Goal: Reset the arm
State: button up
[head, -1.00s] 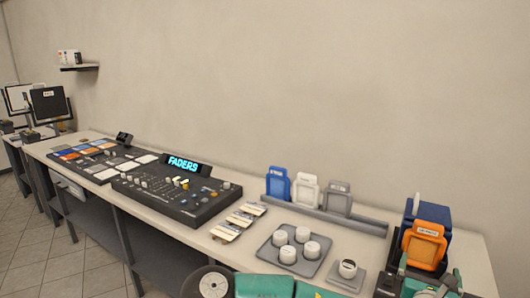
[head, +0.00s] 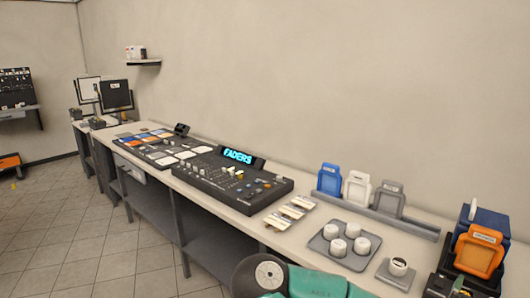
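My gripper is not in view. Teal and dark grey parts at the bottom edge of the head view appear to be my own arm, folded low in front of the long bench (head: 190,184). They cover a little of the bench's front side. No object is seen held.
On the bench are a fader console (head: 228,182), a grey tray (head: 345,246) with several white knobs, a rack (head: 390,218) with blue, white and grey frames, and an orange frame (head: 479,250) at right. A wall shelf (head: 143,62) hangs behind. Tiled floor (head: 50,235) at left is clear.

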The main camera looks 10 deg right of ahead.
jog(key=a+f+m+g+y, duration=0.2)
jog(key=a+f+m+g, duration=0.1)
jog(key=f+m, duration=0.4)
jog(key=a+f+m+g+y, duration=0.2)
jog(key=f+m+y, duration=0.1)
jog(key=f+m, duration=0.35)
jog(key=w+a+f+m+y, duration=0.2)
jog(key=w+a+m+y, duration=0.15)
jog(key=a, duration=0.45)
jog(key=w+a+r+m+y, duration=0.1)
jog(key=a+r+m+y, duration=0.1)
jog(key=a+r, duration=0.5)
jog(key=a+r+m+y, duration=0.2)
jog(key=a+r+y, duration=0.15)
jog(key=a, duration=0.65)
jog(key=s+a+r+m, duration=0.2)
jog(key=s+a+r, duration=0.7)
jog(key=r, duration=0.3)
jog(key=shift+s+a+r+m, duration=0.25)
jog(key=shift+s+a+m, duration=0.1)
jog(key=shift+a, duration=0.5)
jog(key=shift+c, duration=0.4)
